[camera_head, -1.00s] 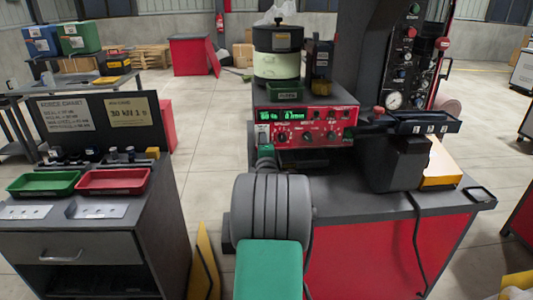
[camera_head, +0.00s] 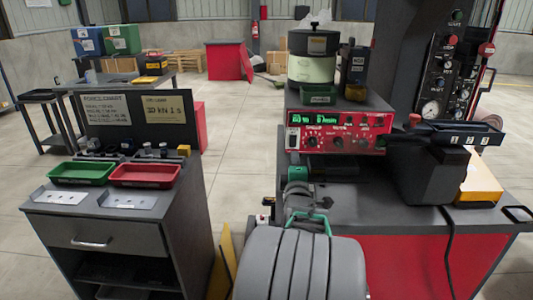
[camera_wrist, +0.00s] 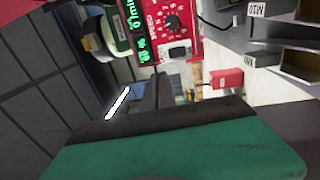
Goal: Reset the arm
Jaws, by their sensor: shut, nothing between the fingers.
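My arm rises from the bottom edge of the head view, with a large grey ribbed link in front of the red-fronted bench (camera_head: 415,262). Its green and grey far end stands before the red control panel (camera_head: 340,140). My gripper's fingers are hard to make out in the head view. In the wrist view, my gripper (camera_wrist: 157,88) shows as thin dark fingers, shut with nothing held, beyond the green and black wrist body. The red panel with its green display also shows in the wrist view (camera_wrist: 168,30).
A bowl feeder (camera_head: 311,70) stands on the bench behind the panel. A dark block with a numbered tray (camera_head: 468,134) is at right. The left cabinet holds a green tray (camera_head: 82,172) and a red tray (camera_head: 145,174).

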